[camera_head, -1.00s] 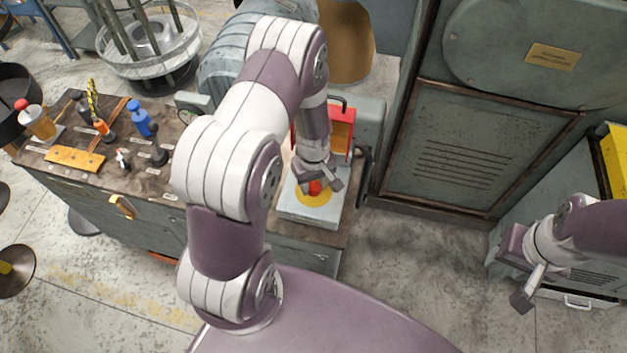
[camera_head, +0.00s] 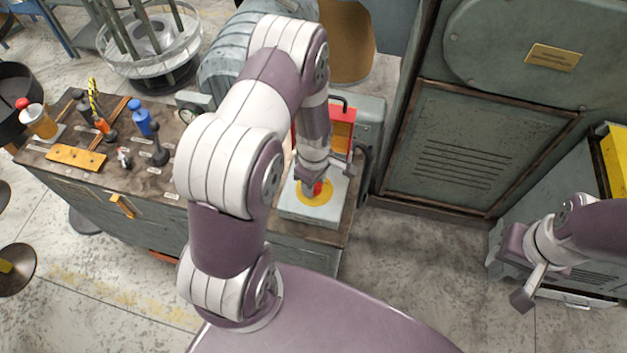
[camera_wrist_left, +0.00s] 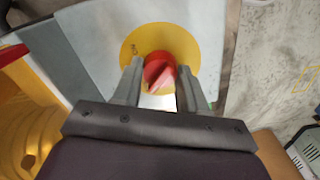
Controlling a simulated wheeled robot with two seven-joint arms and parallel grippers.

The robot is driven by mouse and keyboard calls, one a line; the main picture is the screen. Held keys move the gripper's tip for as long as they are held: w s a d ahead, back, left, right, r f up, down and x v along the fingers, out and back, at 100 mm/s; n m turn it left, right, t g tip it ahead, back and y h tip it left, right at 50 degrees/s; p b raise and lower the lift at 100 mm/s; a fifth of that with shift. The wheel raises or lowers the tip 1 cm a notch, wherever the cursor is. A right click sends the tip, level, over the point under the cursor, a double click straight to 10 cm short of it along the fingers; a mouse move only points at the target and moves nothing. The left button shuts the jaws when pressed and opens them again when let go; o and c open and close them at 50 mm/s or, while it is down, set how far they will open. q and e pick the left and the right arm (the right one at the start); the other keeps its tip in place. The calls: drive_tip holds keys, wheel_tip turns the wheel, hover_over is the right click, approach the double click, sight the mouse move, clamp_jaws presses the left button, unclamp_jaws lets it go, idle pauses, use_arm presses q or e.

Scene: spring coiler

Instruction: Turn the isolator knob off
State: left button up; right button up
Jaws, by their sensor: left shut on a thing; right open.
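The red isolator knob (camera_wrist_left: 160,72) sits on a yellow disc (camera_wrist_left: 188,40) in the left wrist view. The disc is on top of a pale box (camera_head: 296,210) on the bench, also seen in the head view. My left gripper (camera_wrist_left: 158,84) has one finger on each side of the knob and is shut on it. In the head view my left gripper (camera_head: 318,184) partly covers the knob. The knob's ridge looks slanted in the wrist view; the disc's small marking is too small to read. My right gripper (camera_head: 528,286) is open and empty at the right, away from the bench.
A red box with an orange face (camera_head: 341,132) stands just behind the knob's box. Bottles and small tools, including a blue bottle (camera_head: 141,120), stand on the bench's left part. A large green-grey cabinet (camera_head: 480,150) stands to the right. Open floor lies in front of it.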

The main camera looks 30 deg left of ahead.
use_arm(q)
drive_tip(key=shift+w, duration=0.1)
drive_tip(key=o, duration=0.8)
drive_tip(key=shift+c, duration=0.2)
drive_tip(key=shift+o, duration=1.4)
drive_tip(key=shift+d, duration=0.15)
drive_tip(key=shift+r, duration=0.1)
wheel_tip(320, 180, up, 13)
drive_tip(key=b, duration=0.1)
drive_tip(key=shift+f, duration=0.2)
